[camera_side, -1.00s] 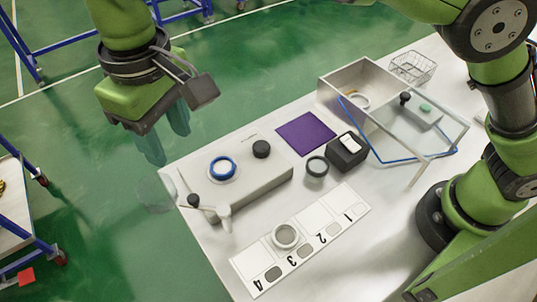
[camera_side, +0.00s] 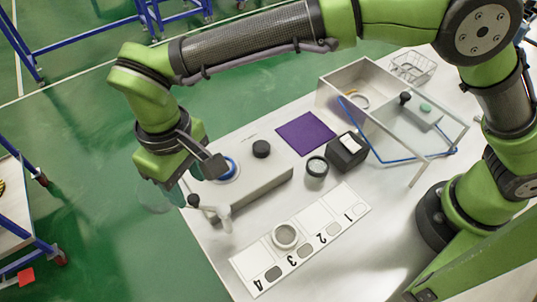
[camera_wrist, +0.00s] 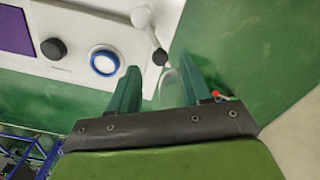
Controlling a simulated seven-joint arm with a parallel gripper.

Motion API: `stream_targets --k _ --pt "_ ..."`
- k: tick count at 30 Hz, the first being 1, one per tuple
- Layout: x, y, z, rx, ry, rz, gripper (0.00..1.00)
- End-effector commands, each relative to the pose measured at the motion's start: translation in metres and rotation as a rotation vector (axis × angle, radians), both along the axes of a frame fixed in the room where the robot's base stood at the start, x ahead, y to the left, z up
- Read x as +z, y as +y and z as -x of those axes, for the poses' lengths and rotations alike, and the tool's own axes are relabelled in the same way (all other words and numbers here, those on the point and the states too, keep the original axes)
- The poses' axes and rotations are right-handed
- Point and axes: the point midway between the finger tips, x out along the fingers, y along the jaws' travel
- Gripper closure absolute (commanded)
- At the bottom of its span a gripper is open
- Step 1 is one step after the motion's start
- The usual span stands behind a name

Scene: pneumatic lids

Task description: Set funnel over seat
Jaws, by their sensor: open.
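The funnel appears to be a faint, clear, see-through piece (camera_side: 154,202) at the left end of the grey block. In the wrist view this clear piece (camera_wrist: 171,86) shows between my fingers, its outline hard to make out. The seat seems to be the blue ring with a white centre (camera_side: 228,168) on top of the grey block (camera_side: 262,183); it also shows in the wrist view (camera_wrist: 104,61). My gripper (camera_wrist: 158,72) is open, with its two green fingers around the clear piece; I cannot tell whether they touch it. In the side view my gripper (camera_side: 163,192) partly covers the ring.
A lever with a black ball (camera_side: 194,201) and white end stands close to my fingers. A black knob (camera_side: 261,149) is on the block. A purple mat (camera_side: 305,133), black box (camera_side: 347,151), dark ring (camera_side: 317,166) and numbered strip (camera_side: 322,237) lie to the right.

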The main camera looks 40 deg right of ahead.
Motion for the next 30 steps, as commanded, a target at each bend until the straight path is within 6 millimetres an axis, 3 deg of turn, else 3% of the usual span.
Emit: stream_targets --k 7,18,27,30 --pt "-0.031 0.0 0.0 -0.001 0.001 0.0 0.52" --pt "-0.035 0.0 0.0 -0.001 -0.001 0.0 0.52" --pt "-0.035 0.0 0.0 -0.001 -0.001 0.0 0.98" --pt "-0.035 0.0 0.0 -0.001 -0.001 0.0 1.0"
